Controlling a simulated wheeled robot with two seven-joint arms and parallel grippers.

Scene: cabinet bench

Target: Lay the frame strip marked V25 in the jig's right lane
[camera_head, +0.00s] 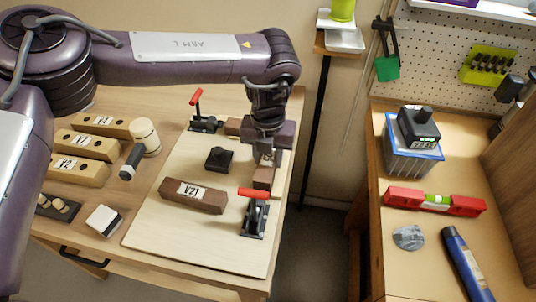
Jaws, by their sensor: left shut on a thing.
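My left gripper (266,158) reaches down over the right part of the pale jig board (190,245). It is shut on a brown wooden piece (263,178), which shows below the fingers near the front red-handled clamp (254,212). Its marking is hidden, so I cannot tell whether it is V25, or whether it touches the board. A dark brown strip marked V21 (193,195) lies on the board to the left of that clamp. A second red-handled clamp (204,115) stands at the back. My right gripper is not in view.
Several pale labelled strips (84,146) lie on the left of the bench, beside a mallet (142,146) and a white block (103,220). A black knob (219,159) stands on the board.

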